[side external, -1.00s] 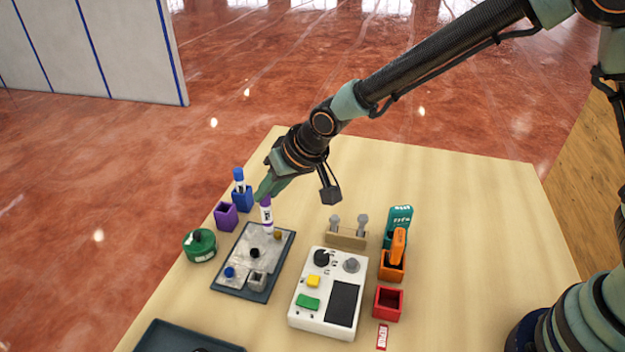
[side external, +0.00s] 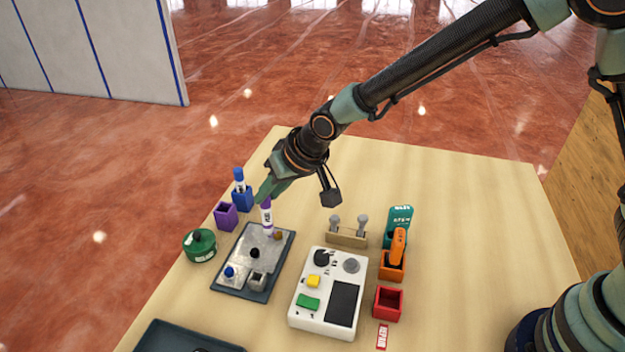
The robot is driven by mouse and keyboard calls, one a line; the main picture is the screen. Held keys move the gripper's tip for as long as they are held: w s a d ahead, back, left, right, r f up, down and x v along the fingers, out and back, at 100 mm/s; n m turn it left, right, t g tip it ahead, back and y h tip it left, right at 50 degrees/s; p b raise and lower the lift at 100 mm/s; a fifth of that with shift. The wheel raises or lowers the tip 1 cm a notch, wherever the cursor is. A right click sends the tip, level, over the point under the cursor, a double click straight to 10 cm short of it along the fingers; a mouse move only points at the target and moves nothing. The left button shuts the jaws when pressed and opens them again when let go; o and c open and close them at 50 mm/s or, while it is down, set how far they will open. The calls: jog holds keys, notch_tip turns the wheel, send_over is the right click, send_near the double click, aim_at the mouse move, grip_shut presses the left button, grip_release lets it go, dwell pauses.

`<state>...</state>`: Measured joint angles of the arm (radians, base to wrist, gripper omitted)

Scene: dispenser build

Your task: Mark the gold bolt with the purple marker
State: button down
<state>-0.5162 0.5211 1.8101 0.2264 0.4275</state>
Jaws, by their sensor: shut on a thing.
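My gripper (side external: 266,194) is shut on the purple marker (side external: 266,217), a white-bodied pen with a purple end. It holds the marker nearly upright, point down, over the far part of a grey plate in a dark tray (side external: 233,287). The gold bolt (side external: 278,236) is a small brownish-gold spot on the plate, just right of the marker's lower end. I cannot tell whether the marker tip touches the bolt or the plate. The empty purple holder (side external: 227,217) stands left of the marker.
A blue holder with a blue marker (side external: 240,188) and a green round container (side external: 200,245) stand left. A black knob (side external: 255,253) and a blue knob (side external: 230,272) sit on the plate. A white control box (side external: 327,292), a bolt stand (side external: 346,238) and orange, teal and red holders are to the right.

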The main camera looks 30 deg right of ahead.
jog(key=shift+r, duration=2.85)
jog(key=shift+w, duration=0.1)
